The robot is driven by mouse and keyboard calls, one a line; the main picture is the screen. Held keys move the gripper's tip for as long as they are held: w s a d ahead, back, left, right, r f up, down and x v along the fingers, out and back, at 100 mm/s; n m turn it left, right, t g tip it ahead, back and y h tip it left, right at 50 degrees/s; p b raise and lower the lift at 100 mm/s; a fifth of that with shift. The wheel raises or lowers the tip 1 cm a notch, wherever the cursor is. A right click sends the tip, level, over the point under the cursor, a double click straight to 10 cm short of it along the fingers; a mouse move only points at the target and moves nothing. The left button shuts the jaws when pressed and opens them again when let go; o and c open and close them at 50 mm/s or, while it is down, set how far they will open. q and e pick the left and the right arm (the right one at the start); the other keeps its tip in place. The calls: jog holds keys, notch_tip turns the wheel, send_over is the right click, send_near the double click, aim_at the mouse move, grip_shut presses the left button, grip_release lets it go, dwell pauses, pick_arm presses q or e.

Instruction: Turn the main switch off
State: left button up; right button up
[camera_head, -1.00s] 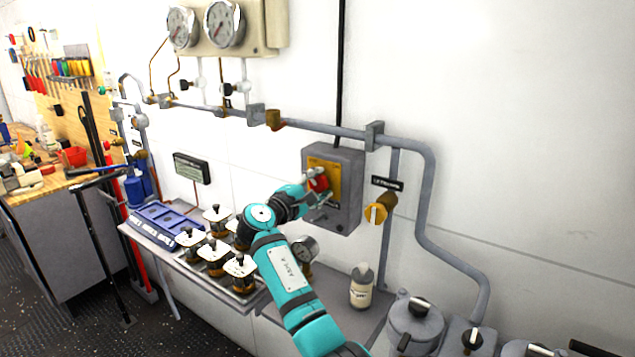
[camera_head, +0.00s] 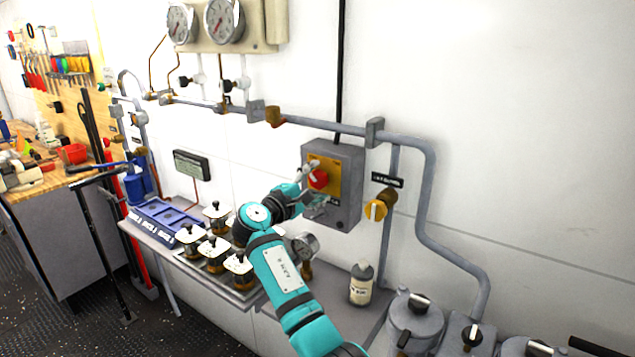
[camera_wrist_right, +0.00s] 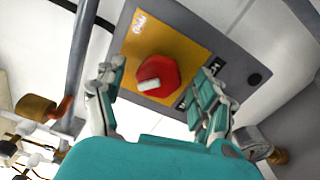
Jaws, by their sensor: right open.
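The main switch is a red knob (camera_head: 318,179) with a pale handle bar on a yellow plate (camera_head: 332,172). The plate is on the front of a grey box (camera_head: 349,190) fixed to the wall. In the right wrist view the red knob (camera_wrist_right: 158,77) sits between and beyond the open fingers of my right gripper (camera_wrist_right: 160,100). In the head view my right gripper (camera_head: 310,190) is at the lower left of the box front, its fingers apart by the knob. It holds nothing. My left gripper is out of view.
A yellow valve knob (camera_head: 375,210) is right of the box, with grey pipes (camera_head: 425,190) around it. Below are a shelf with several white-topped valves (camera_head: 212,250), a small gauge (camera_head: 305,245) and a white bottle (camera_head: 361,284). Bare wall is to the right.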

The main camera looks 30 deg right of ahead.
jog(key=v, duration=1)
jog(key=shift+a, duration=0.4)
jog(key=shift+s, duration=0.1)
